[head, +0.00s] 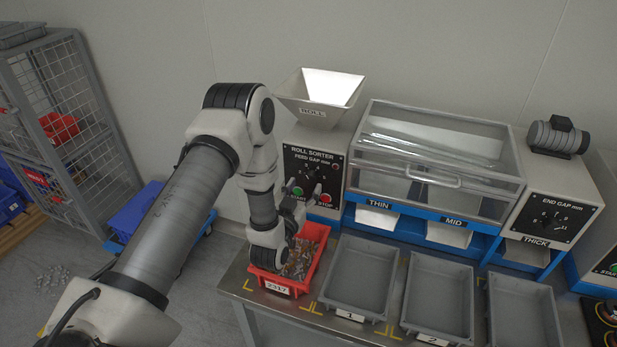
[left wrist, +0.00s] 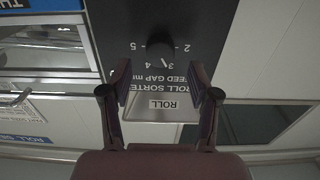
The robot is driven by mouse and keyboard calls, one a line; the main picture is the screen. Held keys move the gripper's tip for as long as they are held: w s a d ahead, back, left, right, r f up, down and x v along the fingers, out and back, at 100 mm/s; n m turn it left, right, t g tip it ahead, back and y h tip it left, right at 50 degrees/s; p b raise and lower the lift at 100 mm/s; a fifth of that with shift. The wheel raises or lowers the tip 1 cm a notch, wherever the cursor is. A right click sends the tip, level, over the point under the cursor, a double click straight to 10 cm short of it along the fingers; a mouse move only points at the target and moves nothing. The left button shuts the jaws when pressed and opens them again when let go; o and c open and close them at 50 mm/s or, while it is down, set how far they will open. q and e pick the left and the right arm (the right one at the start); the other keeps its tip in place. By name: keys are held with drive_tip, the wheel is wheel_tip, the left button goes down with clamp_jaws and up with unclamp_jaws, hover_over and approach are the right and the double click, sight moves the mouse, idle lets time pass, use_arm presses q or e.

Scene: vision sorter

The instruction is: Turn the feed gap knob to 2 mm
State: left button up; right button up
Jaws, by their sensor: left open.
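The roll sorter's black feed gap panel (head: 328,165) is on the machine front under the hopper, partly hidden by my left arm in the head view. In the left wrist view the panel appears upside down, with the dark round feed gap knob (left wrist: 158,49) among the numbers 2, 3, 4 and 5. My left gripper (head: 297,192) is close in front of the panel. In the left wrist view its open fingers (left wrist: 160,76) are apart and empty, with the knob beyond the gap between them. Contact with the knob is not visible.
Green start and red stop buttons (head: 317,192) sit low on the panel. A red bin (head: 310,270) of parts stands below my left gripper. Grey trays (head: 360,280) line the table to its right. The end gap panel (head: 553,218) is farther right.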

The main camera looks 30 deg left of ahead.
sight(309, 180)
use_arm(q)
drive_tip(key=x, duration=0.3)
drive_tip(key=shift+w+a+f, duration=0.1)
drive_tip(key=shift+w+f, duration=0.15)
drive_tip(key=shift+f, duration=0.05)
drive_tip(key=shift+s+r, duration=0.1)
drive_tip(key=shift+s, duration=0.1)
drive_tip(key=c, duration=1.2)
drive_tip(key=shift+o, duration=0.2)
